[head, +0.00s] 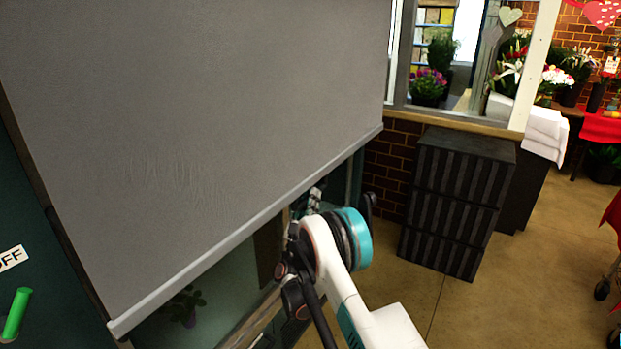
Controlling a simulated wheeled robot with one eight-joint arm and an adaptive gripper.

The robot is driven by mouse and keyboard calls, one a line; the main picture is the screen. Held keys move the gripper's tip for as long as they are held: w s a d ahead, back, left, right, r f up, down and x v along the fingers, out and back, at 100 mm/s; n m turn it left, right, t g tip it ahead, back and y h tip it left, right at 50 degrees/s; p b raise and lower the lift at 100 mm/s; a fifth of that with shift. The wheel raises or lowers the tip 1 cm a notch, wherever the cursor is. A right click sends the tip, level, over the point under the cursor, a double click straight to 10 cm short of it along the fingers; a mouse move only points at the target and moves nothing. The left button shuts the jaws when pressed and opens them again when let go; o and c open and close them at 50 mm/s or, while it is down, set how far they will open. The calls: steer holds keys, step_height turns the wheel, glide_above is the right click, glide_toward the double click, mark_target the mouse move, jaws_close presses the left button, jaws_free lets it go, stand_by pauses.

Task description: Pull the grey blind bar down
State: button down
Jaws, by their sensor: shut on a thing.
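The grey blind (200,120) hangs as a wide sheet across the left and middle of the head view. The grey blind bar (225,245) runs along its lower edge, slanting in the picture from lower left to upper right. My gripper (314,198) is at the bar's right half, just under its lower edge, and is shut on the bar. My wrist and arm partly hide the gripper, so the exact finger contact does not show clearly.
Below the bar, a window opening shows a small potted plant (186,303). A dark slatted cabinet (455,200) stands to the right of my arm. A green handle (16,312) is at the far left under an OFF sign (12,258).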

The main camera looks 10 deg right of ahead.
mark_target(310, 186)
step_height(310, 186, down, 6)
steer(key=shift+r, duration=0.1)
stand_by(0.4)
steer(key=c, duration=1.5)
jaws_free()
steer(key=shift+c, duration=0.2)
steer(key=shift+r, duration=0.1)
step_height(310, 186, up, 10)
steer(key=shift+f, duration=0.1)
steer(key=shift+a, duration=0.1)
steer(key=v, duration=1.6)
